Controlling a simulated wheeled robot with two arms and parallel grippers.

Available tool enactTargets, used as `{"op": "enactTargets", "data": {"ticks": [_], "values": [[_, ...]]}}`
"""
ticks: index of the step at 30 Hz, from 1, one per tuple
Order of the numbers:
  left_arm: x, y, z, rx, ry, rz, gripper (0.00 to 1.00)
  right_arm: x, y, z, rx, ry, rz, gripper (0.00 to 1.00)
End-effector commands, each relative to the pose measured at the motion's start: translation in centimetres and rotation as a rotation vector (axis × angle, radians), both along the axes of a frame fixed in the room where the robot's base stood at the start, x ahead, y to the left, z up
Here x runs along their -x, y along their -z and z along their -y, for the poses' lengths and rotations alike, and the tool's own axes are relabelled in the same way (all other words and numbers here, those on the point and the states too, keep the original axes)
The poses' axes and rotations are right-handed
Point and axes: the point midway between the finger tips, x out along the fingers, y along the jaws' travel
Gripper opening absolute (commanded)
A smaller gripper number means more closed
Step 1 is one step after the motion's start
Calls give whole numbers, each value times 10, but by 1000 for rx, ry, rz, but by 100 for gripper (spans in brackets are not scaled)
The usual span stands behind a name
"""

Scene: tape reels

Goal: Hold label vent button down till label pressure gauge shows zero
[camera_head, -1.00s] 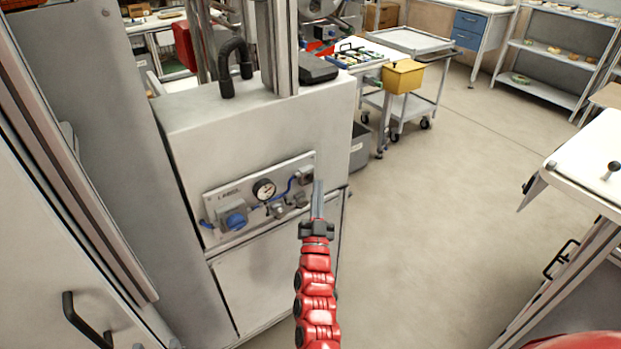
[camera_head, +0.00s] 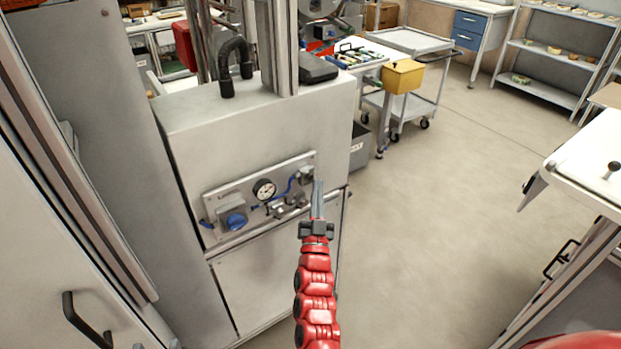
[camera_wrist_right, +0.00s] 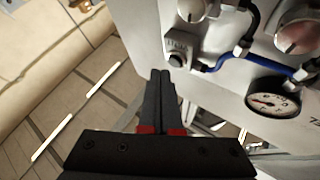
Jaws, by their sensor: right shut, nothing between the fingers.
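The label panel sits on the front of a grey machine cabinet (camera_head: 270,125). It carries a round white pressure gauge (camera_head: 264,189), a blue knob (camera_head: 235,220) and blue tubing. The gauge also shows in the right wrist view (camera_wrist_right: 272,102); its reading is too small to tell. In that view a small grey box carries a dark round button (camera_wrist_right: 177,60). My right gripper (camera_head: 318,184) is shut and empty at the panel's right end. Its fingertips (camera_wrist_right: 160,73) lie close beside the button; I cannot tell whether they touch. My left gripper is not in view.
A black hose (camera_head: 234,65) and a dark box (camera_head: 317,69) are on top of the cabinet. A white table (camera_head: 590,155) is at the right. The floor between is clear.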

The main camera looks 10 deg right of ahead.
Motion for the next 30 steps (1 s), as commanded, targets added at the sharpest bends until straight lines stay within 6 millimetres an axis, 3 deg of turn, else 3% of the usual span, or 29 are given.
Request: {"op": "enactTargets", "data": {"ticks": [30], "values": [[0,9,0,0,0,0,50,-12,0,-4,-1,0,0,0]]}}
